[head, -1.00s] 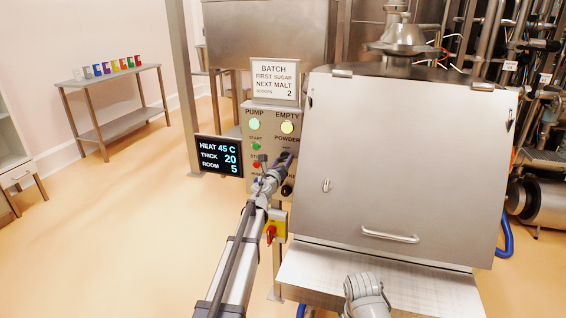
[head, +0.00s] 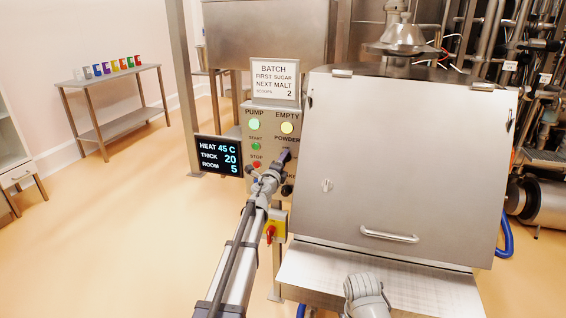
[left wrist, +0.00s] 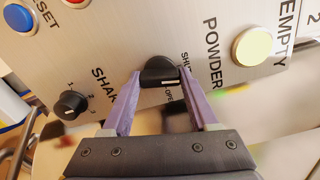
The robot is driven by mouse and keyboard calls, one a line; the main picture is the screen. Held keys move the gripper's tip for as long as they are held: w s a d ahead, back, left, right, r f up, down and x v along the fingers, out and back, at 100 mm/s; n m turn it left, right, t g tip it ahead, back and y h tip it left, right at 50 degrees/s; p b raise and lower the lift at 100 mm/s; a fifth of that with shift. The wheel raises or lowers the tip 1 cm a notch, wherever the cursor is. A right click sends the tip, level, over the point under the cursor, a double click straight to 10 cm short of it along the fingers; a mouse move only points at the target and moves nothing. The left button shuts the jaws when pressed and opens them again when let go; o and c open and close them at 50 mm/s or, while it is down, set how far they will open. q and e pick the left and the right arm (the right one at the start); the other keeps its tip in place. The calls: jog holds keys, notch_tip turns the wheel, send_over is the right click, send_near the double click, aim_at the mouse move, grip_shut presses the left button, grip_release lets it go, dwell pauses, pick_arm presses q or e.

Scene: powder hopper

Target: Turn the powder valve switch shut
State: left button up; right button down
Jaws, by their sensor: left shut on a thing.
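The powder valve switch (left wrist: 160,72) is a black knob with a white mark. It sits on the steel control panel, beside the POWDER label, with the words SHUT and OPEN partly covered near it. In the head view the left gripper (head: 285,156) is at the panel below POWDER and hides most of the knob. My right gripper is not seen.
The control panel (head: 248,130) also carries the green START button (head: 256,146), the red STOP button (head: 256,164) and the SHAKE knob (left wrist: 70,104). A yellow box with a red switch (head: 271,231) hangs below. The steel hopper (head: 400,160) stands close on the right.

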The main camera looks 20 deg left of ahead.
pick_arm(q)
jog(key=shift+n, duration=1.1)
jog(key=o, duration=1.4)
jog(key=s, duration=0.7)
jog(key=shift+s+a, duration=0.15)
jog(key=shift+s, duration=0.25)
